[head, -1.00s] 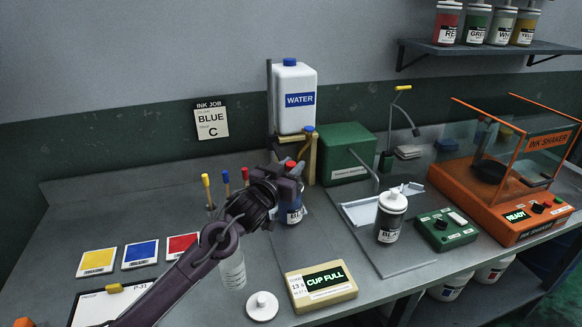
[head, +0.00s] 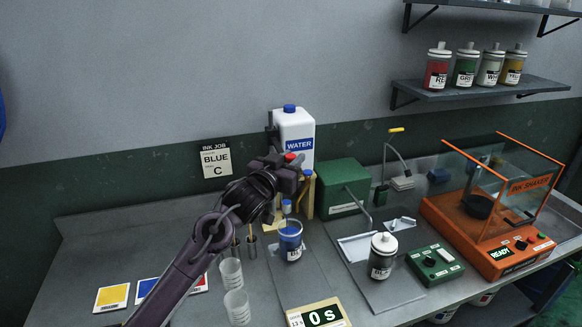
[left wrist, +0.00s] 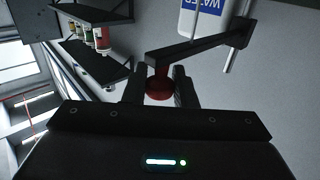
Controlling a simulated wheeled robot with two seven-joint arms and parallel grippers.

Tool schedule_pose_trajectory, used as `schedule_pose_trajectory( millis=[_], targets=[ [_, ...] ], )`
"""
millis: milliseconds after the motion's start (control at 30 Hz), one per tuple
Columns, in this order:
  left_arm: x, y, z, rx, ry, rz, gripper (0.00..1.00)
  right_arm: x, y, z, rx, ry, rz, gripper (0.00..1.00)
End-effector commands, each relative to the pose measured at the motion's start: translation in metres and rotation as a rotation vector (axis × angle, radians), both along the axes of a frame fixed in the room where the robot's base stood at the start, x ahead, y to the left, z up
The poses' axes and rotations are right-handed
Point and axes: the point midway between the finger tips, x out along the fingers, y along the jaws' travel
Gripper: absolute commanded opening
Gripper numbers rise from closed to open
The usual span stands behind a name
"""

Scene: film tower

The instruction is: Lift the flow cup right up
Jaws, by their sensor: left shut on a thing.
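My left gripper (head: 287,172) is shut on the red knob (head: 290,157) of the flow cup. The red knob shows between the fingers in the left wrist view (left wrist: 159,88), with a dark bar running from it to the upper right. The small, bluish flow cup (head: 287,206) hangs below the gripper, over the mouth of the blue ink jar (head: 292,243); its handle is mostly hidden by my gripper. I cannot tell whether ink runs from it. The timer (head: 320,316) at the front reads 0 s. My right gripper is not in view.
The water jug (head: 294,135) stands just behind my gripper, with a green box (head: 343,188) to its right. Clear cups (head: 237,305) stand at front left. A black ink bottle (head: 383,257) and the orange ink shaker (head: 492,210) are to the right.

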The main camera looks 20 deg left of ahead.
Motion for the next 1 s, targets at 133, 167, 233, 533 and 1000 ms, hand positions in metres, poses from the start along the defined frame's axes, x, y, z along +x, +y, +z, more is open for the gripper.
schedule_pose_trajectory(
  millis=[133,167,233,533,1000],
  targets=[
    [0.000,0.000,0.032,-0.005,-0.009,0.001,0.00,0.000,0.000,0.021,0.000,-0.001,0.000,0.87],
    [0.000,0.000,0.035,-0.004,-0.009,0.001,0.00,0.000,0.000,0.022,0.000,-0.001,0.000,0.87],
    [0.000,0.000,0.039,-0.004,-0.010,0.000,0.00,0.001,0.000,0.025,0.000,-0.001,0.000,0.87],
    [0.000,0.001,0.044,-0.004,-0.014,0.001,0.00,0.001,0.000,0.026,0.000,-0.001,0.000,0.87],
    [0.000,0.000,0.041,-0.002,-0.008,0.001,0.45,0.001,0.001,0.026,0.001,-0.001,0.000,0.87]
  ],
)
